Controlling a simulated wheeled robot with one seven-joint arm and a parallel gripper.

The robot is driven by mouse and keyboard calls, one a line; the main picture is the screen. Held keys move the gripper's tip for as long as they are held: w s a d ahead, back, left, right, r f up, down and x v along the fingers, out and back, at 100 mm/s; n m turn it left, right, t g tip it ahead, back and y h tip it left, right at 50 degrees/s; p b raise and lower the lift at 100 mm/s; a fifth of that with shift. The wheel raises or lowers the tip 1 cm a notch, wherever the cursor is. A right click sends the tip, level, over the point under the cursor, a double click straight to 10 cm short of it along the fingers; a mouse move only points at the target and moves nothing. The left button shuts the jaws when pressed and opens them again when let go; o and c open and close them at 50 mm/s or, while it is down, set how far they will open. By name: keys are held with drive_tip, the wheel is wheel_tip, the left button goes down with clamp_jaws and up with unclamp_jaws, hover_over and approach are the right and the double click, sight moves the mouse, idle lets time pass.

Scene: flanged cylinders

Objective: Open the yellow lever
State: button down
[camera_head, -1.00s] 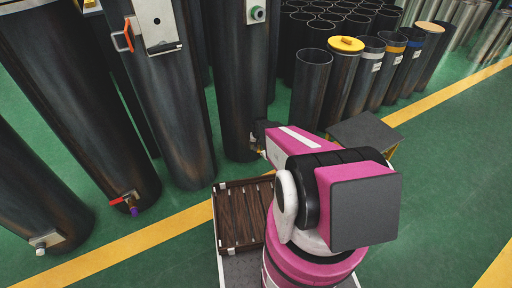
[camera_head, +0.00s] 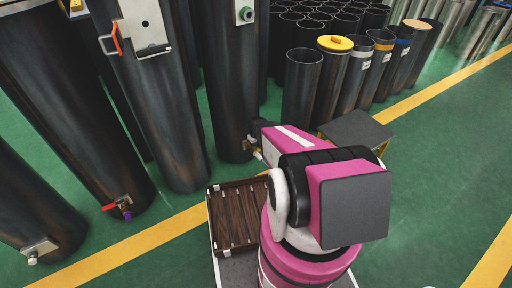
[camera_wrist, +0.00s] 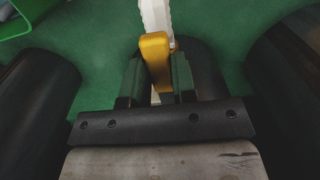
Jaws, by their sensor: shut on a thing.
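The yellow lever (camera_wrist: 155,52) is in the middle of the wrist view, beside a white part that runs up to the top edge. My gripper (camera_wrist: 157,80) has its two dark fingers shut on the lever, one on each side of it. My gripper (camera_head: 253,142) is there too, mostly hidden behind my pink arm. The lever's pivot is not clear in either view.
Tall dark cylinders stand to the left, one with a red-handled valve (camera_head: 120,205) and one with an orange handle (camera_head: 112,40). Several open tubes (camera_head: 302,85) stand behind. A brown slatted tray (camera_head: 234,218) lies beside my arm. Green floor is clear at right.

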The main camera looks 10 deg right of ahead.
idle(0.3)
drive_tip(key=c, duration=0.9)
unclamp_jaws()
wheel_tip(320, 180, up, 11)
drive_tip(key=shift+f, duration=0.1)
drive_tip(key=s+a+r+m, duration=0.1)
drive_tip(key=s+a+r, duration=0.1)
drive_tip(key=s+r, duration=0.4)
drive_tip(key=s+a+r+m, duration=0.1)
drive_tip(key=s+a+r, duration=0.1)
drive_tip(key=s+r, duration=0.5)
drive_tip(key=s+a+r+m, duration=0.1)
drive_tip(key=s+a+r, duration=0.1)
drive_tip(key=s+r, duration=0.5)
drive_tip(key=shift+s+r+m, duration=0.25)
drive_tip(key=shift+r+m, duration=0.05)
drive_tip(key=shift+r, duration=0.45)
